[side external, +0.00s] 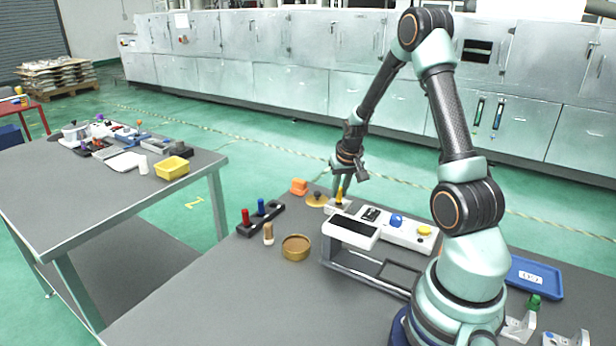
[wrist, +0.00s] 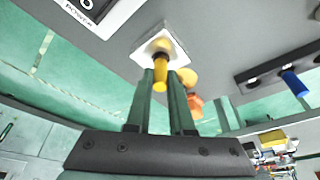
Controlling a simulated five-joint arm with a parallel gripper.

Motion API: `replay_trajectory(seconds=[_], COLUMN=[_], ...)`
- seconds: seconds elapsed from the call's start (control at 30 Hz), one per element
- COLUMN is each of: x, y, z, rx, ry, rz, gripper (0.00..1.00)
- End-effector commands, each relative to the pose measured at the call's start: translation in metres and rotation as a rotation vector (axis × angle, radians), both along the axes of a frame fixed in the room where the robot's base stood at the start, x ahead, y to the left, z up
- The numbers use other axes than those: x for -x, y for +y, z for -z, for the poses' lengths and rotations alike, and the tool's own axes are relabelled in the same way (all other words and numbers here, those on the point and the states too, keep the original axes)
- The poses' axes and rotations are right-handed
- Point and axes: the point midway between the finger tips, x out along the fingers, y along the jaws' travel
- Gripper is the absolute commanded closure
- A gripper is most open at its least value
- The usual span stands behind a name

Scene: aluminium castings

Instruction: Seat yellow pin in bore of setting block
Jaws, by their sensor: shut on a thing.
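The yellow pin (side external: 339,196) stands about upright between the fingertips of my gripper (side external: 342,182), which is shut on it. In the wrist view the pin (wrist: 160,74) shows between the two green fingers of my gripper (wrist: 161,80). The setting block (side external: 335,208) is a small pale block right under the pin; in the wrist view its pale top (wrist: 174,42) is just beyond the pin's far end. The pin's lower end is over or at the middle of the block. The bore is hidden, and I cannot tell whether the pin's end is inside it.
A panel with a blue knob (side external: 396,221) and yellow button (side external: 424,230) stands close right of the block. A yellow disc with a dark knob (side external: 317,198) and an orange block (side external: 299,186) are close left. A dark rack (side external: 261,219) holds red and blue pins.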

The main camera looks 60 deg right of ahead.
Motion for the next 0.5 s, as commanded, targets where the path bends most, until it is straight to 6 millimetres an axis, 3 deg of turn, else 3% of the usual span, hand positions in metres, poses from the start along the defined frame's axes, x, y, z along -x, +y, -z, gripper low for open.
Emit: replay_trajectory(seconds=[0.47,0.5], x=[-0.0001,-0.0001], y=[-0.0001,-0.0002], z=[0.0107,0.011], rx=[0.0,0.001], ry=[0.0,-0.001], rz=[0.0,0.0], gripper=[1.0,0.76])
